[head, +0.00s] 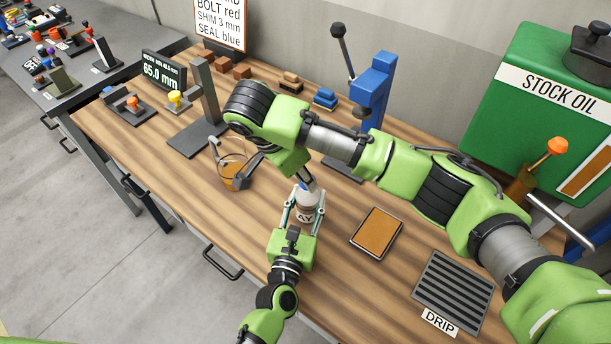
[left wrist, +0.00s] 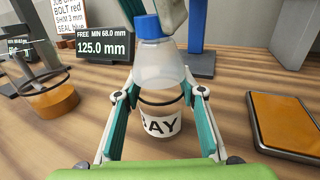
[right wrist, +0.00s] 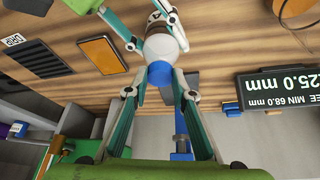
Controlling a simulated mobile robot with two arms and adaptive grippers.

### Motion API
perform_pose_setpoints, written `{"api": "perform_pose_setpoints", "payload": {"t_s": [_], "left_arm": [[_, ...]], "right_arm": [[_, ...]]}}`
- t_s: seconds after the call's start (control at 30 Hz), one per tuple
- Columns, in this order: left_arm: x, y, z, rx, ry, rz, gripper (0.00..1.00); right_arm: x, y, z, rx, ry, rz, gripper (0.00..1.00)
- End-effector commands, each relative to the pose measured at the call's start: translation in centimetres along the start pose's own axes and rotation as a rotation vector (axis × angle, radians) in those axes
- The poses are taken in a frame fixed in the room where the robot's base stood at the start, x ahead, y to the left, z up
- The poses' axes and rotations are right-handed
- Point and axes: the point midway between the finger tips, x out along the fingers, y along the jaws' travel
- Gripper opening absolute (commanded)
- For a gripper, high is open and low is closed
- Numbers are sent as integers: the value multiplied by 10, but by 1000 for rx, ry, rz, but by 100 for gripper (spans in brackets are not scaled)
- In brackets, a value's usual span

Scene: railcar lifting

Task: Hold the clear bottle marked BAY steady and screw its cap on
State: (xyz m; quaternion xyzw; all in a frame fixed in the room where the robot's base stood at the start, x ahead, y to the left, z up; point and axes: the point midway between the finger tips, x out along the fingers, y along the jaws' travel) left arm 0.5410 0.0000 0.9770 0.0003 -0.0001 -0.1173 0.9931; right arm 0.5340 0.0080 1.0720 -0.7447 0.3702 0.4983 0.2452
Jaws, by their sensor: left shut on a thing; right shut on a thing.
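The clear bottle (head: 305,216) stands upright on the wooden bench, its label partly covered so "AY" shows. My left gripper (head: 304,207) is shut around the bottle's body from the front. The blue cap (left wrist: 149,27) sits at the top of the bottle, and how far it is threaded I cannot tell. My right gripper (right wrist: 158,88) comes from above and is shut on the blue cap (right wrist: 160,75). The cap is mostly hidden in the head view.
A glass jug of amber liquid (head: 234,178) stands left of the bottle. An orange-topped pad (head: 377,233) and the DRIP grate (head: 452,289) lie to the right. A blue press (head: 374,88) and a grey stand (head: 205,95) are behind. A display (left wrist: 104,45) reads 125.0 mm.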

Motion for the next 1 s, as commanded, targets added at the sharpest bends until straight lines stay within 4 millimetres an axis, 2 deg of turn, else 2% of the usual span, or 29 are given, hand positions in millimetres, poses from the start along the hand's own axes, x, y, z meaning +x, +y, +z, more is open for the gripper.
{"api": "perform_pose_setpoints", "payload": {"t_s": [0.3,0.47,0.6,0.63,0.7,1.0], "left_arm": [[0,-1,-1,0,3,-2,0],[0,-1,-1,0,3,-2,0],[0,-1,-1,0,3,-3,0],[0,-1,-1,0,3,-3,0],[0,-1,-2,0,3,-3,0],[0,-1,-1,0,3,-2,0]], "right_arm": [[0,-7,-2,583,-1,241,14],[1,-9,-3,808,-3,333,14],[1,-9,-4,792,-3,323,14],[1,-9,-4,792,-3,322,28],[1,-9,-4,791,-3,322,40],[1,-8,-4,789,-2,322,40]]}}
